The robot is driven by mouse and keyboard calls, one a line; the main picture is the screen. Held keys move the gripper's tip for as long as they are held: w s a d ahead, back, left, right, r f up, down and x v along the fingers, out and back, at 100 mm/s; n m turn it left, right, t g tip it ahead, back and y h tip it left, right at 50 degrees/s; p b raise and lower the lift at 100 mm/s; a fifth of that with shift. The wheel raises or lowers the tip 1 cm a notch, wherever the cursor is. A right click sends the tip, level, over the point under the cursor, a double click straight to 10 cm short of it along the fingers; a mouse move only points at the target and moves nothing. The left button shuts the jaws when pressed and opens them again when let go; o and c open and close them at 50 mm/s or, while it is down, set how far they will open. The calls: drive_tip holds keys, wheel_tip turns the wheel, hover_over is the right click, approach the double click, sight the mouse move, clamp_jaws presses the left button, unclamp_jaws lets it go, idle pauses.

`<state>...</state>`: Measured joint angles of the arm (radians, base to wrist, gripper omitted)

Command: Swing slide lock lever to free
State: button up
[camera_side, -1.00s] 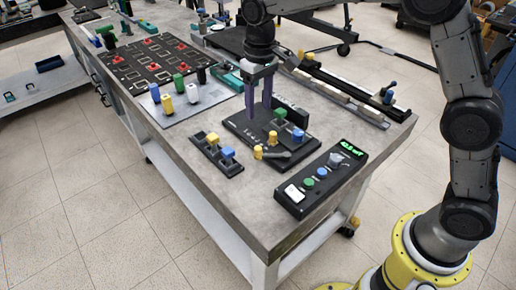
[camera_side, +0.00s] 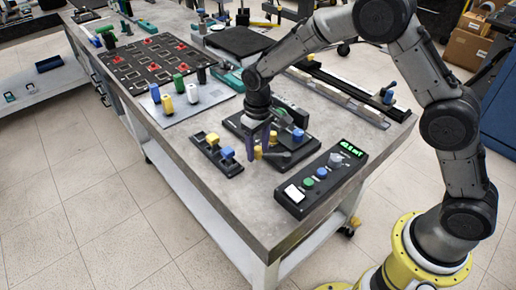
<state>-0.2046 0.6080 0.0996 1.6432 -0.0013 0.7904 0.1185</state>
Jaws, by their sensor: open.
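A black fixture (camera_side: 234,125) stands on the workbench with yellow, blue and grey fittings on it. A dark grey lever-like bar (camera_side: 281,156) lies along its near right side; I cannot tell for sure that this is the slide lock lever. A yellow knob (camera_side: 258,153) is at the near edge by the bar's left end. My gripper (camera_side: 257,149) is open, its purple fingers pointing down around or just beside this knob; contact is not clear. Another yellow peg (camera_side: 273,138) stands just behind. My gripper and wrist hide part of the fixture.
A black control box (camera_side: 321,180) with a green display, buttons and a dial stands to the right. A long rail (camera_side: 345,97) runs behind. The bench front is clear.

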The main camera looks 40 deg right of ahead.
drive_tip(key=shift+f, duration=0.25)
drive_tip(key=c, duration=0.9)
clamp_jaws()
drive_tip(key=shift+s, duration=0.1)
idle(0.4)
